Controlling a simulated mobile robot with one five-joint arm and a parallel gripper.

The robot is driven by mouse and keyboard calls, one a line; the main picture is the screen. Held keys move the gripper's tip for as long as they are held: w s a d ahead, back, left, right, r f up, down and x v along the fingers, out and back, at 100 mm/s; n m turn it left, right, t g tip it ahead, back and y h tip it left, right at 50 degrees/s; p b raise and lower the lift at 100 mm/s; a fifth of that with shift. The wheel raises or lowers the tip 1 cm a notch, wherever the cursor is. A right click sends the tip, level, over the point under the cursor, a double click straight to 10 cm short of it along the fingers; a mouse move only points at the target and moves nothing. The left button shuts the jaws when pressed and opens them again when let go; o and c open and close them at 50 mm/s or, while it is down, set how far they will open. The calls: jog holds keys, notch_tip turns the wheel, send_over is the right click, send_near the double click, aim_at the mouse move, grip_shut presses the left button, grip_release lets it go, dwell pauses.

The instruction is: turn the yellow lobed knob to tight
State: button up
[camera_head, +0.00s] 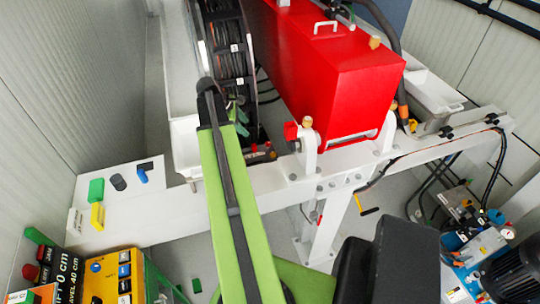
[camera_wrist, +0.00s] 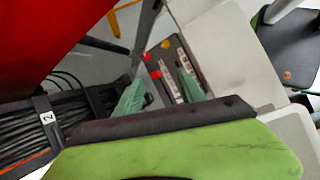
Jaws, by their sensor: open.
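My gripper (camera_head: 240,118) hangs beside the black hose reel in the head view, partly behind my green arm. In the wrist view my gripper (camera_wrist: 160,92) shows two green fingers, spread apart with nothing held between them. A small dark panel (camera_wrist: 158,62) with white label strips lies beyond and between the fingertips. It carries red knobs (camera_wrist: 155,74) and a small orange-yellow round knob (camera_wrist: 166,44). These are too small to tell lobes or how far any is turned. The fingers appear apart from the knobs. The same panel (camera_head: 262,156) is partly hidden in the head view.
A red tank (camera_head: 325,70) and the hose reel (camera_head: 232,60) stand close to my gripper. A white beam (camera_head: 270,183) crosses in front. A yellow block (camera_head: 97,216) and a green block (camera_head: 96,190) sit on a white plate at left. A yellow-handled crank (camera_head: 368,210) hangs below the beam.

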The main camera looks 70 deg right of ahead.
jog(key=s+d+f+n+y+b, duration=0.1)
jog(key=s+d+f+n+y, duration=0.1)
jog(key=s+d+f+n, duration=0.15)
jog(key=b, duration=1.6)
send_near(273, 153)
jog(key=x, duration=0.8)
jog(key=shift+a+f, duration=0.15)
jog(key=shift+f, duration=0.1)
jog(key=shift+r, duration=0.1)
jog(key=shift+c, duration=0.4)
